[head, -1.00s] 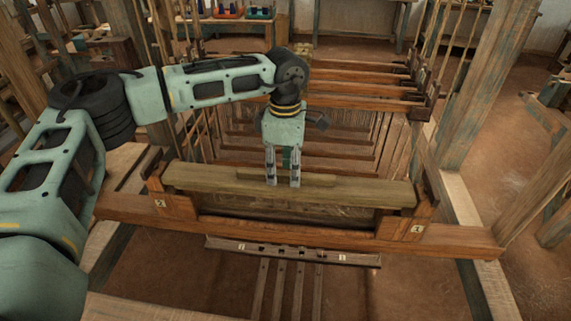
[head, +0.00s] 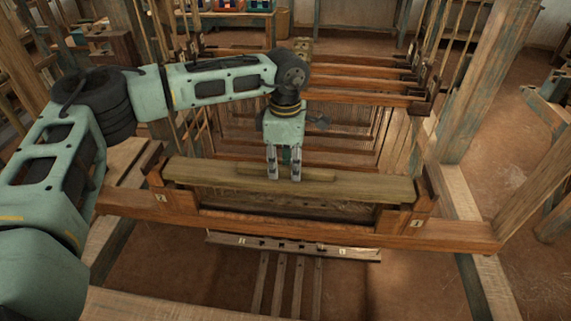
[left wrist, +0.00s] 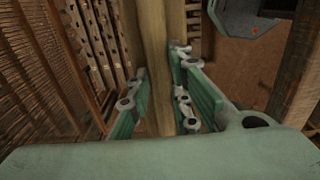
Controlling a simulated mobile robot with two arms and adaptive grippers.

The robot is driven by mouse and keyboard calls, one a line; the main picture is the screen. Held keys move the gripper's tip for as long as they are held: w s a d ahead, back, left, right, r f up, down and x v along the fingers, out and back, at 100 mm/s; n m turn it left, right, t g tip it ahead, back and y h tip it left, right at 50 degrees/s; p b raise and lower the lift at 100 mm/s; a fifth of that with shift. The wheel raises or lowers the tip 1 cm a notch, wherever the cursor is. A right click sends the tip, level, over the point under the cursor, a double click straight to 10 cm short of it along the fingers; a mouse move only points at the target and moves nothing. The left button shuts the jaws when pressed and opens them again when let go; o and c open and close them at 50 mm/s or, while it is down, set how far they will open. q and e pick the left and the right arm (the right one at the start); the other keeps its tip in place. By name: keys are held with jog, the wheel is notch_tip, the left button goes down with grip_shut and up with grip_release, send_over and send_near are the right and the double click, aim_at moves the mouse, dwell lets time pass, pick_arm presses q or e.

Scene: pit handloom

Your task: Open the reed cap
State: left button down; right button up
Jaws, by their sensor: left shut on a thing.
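The reed cap (head: 350,187) is a long olive-brown wooden bar across the top of the loom's beater. A thin raised strip runs along its middle. My left gripper (head: 284,177) points down at the middle of the bar, its two fingers at the strip. In the left wrist view the wooden bar (left wrist: 155,40) runs between the fingers (left wrist: 160,72), and they are shut on it. The exact finger contact is hard to see. The dark reed area (head: 290,208) shows beneath the cap. My right gripper is not in view.
The beater's lower rail (head: 300,232) has numbered plates at both ends. Upright posts (head: 478,90) stand at the right. Several harness bars (head: 360,80) lie behind the gripper. A slotted wooden bar (head: 300,248) lies in front, below the rail.

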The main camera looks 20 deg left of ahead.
pick_arm(q)
jog(key=shift+w+r, duration=0.1)
jog(key=shift+w, duration=0.05)
jog(key=shift+w+a+r+g, duration=0.1)
jog(key=shift+w+r+g, duration=0.15)
jog(key=shift+g, duration=0.3)
jog(key=shift+w+a+r+g, duration=0.1)
jog(key=shift+w+g, duration=0.25)
jog(key=shift+g, duration=0.2)
jog(key=shift+w+r+g+h, duration=0.15)
jog(key=shift+w+g+h, duration=0.25)
jog(key=shift+g, duration=0.3)
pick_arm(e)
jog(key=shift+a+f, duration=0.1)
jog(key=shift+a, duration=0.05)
pick_arm(q)
jog(key=shift+w+r+g, duration=0.1)
jog(key=shift+g, duration=0.2)
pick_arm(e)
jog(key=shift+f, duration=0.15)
